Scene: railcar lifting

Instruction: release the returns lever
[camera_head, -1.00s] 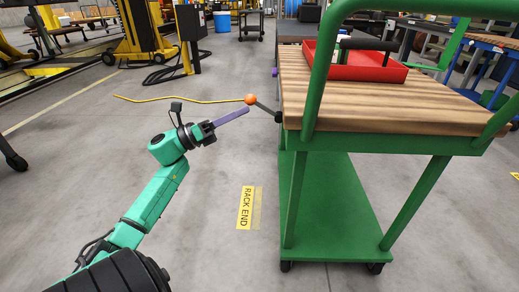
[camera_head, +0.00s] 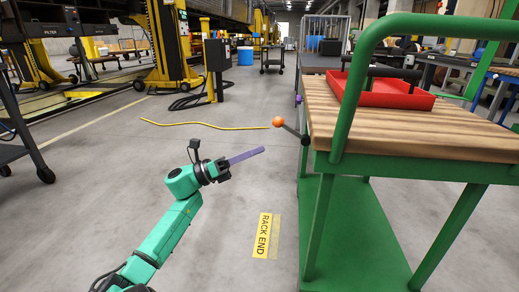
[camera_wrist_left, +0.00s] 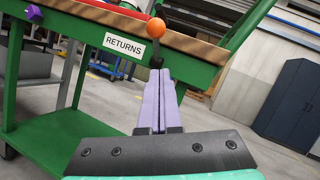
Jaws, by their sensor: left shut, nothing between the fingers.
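The returns lever (camera_head: 291,130) is a short dark bar with an orange ball on its end, on the left side of the green cart. The bar slants up and left from its pivot. In the left wrist view the orange ball (camera_wrist_left: 156,28) is just beyond my fingertips, above and right of the white RETURNS label (camera_wrist_left: 123,46). My left gripper (camera_head: 262,150) has its purple fingers shut together and empty. In the head view its tips are below and left of the ball, with floor visible between. My right gripper is not in view.
The green cart (camera_head: 350,230) has a wooden top with a red tray (camera_head: 390,93). A purple knob (camera_head: 298,99) sits farther along its side. A yellow RACK END floor marking (camera_head: 262,235) lies beside the cart. The floor left of the cart is mostly open.

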